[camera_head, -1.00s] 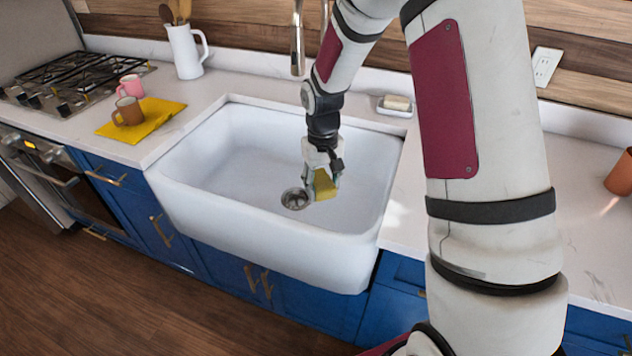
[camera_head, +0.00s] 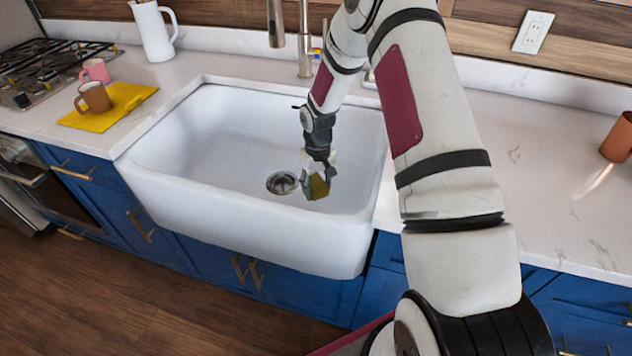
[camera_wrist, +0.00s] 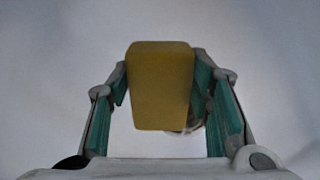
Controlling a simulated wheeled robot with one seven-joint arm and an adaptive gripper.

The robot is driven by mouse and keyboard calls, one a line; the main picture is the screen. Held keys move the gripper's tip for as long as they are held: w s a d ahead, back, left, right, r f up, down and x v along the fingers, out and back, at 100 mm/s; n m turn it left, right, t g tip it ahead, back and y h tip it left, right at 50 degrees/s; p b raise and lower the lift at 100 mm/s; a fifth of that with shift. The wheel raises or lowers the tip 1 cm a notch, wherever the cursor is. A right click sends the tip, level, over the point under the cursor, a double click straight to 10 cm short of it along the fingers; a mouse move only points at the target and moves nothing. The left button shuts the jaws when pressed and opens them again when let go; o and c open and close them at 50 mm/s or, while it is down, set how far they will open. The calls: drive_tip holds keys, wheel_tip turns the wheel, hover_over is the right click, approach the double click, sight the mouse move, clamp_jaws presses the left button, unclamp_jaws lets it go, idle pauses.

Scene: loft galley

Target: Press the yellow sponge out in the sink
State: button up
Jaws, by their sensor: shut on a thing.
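The yellow sponge (camera_head: 319,187) is between the fingers of my gripper (camera_head: 317,180), inside the white sink (camera_head: 235,220). In the wrist view the sponge (camera_wrist: 160,88) shows as a yellow block, with a green finger pad of my gripper (camera_wrist: 160,95) on each side. My gripper is shut on it. The sponge is to the right of the round metal drain (camera_head: 282,183). In the wrist view it hides most of a round shape behind it. I cannot tell whether the sponge touches the sink floor.
A metal faucet (camera_head: 304,45) stands behind the sink. On the left counter, a brown mug (camera_head: 93,97) stands on a yellow cloth (camera_head: 122,105), with a pink mug (camera_head: 96,70) and a white pitcher (camera_head: 153,32) behind. A terracotta cup (camera_head: 618,138) is at far right. The sink's left half is empty.

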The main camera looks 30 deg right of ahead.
sight(318, 206)
drive_tip(key=shift+f+b, duration=1.3)
drive_tip(key=shift+f, duration=2.35)
drive_tip(key=shift+f+b, duration=0.35)
drive_tip(key=shift+f, duration=0.2)
drive_tip(key=shift+s+f, duration=0.2)
drive_tip(key=shift+f, duration=0.05)
idle(0.5)
drive_tip(key=shift+r, duration=0.1)
drive_tip(key=shift+w+r+p, duration=0.2)
drive_tip(key=shift+r+p, duration=1.65)
drive_tip(key=shift+r, duration=3.2)
drive_tip(key=shift+f, duration=0.2)
drive_tip(key=shift+f+b, duration=2.1)
drive_tip(key=shift+f, duration=2.1)
